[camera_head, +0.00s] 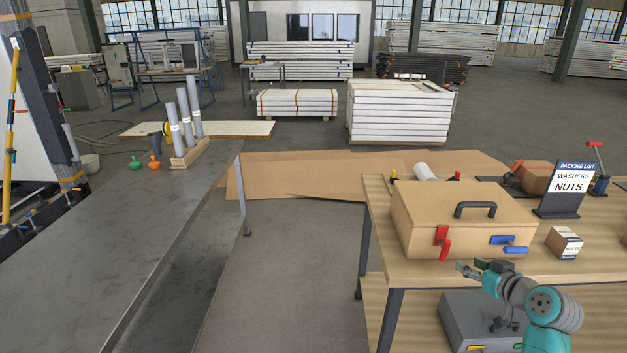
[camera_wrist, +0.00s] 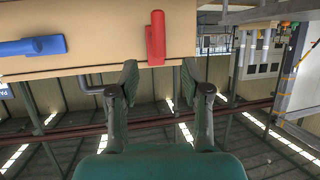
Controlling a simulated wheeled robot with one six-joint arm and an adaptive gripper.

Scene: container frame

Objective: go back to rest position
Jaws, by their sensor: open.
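My gripper (camera_head: 466,268) is at the lower right of the head view, in front of the wooden table's near edge. In the wrist view my gripper (camera_wrist: 160,80) shows two dark fingers spread apart with nothing between them. A tan wooden case (camera_head: 425,215) sits on the table, just beyond the gripper, with its lid shut. The case has a red latch (camera_head: 442,240), a blue latch (camera_head: 509,244) and a dark handle (camera_head: 475,207). In the wrist view the case (camera_wrist: 100,58) fills the upper left, with the red latch (camera_wrist: 156,38) above the fingers and the blue latch (camera_wrist: 33,46) to the left.
The wooden table (camera_head: 410,270) also bears a packing list sign (camera_head: 572,180) and a small carton (camera_head: 564,243). A long grey bench (camera_head: 110,240) is at left. Floor (camera_head: 285,270) between them is clear.

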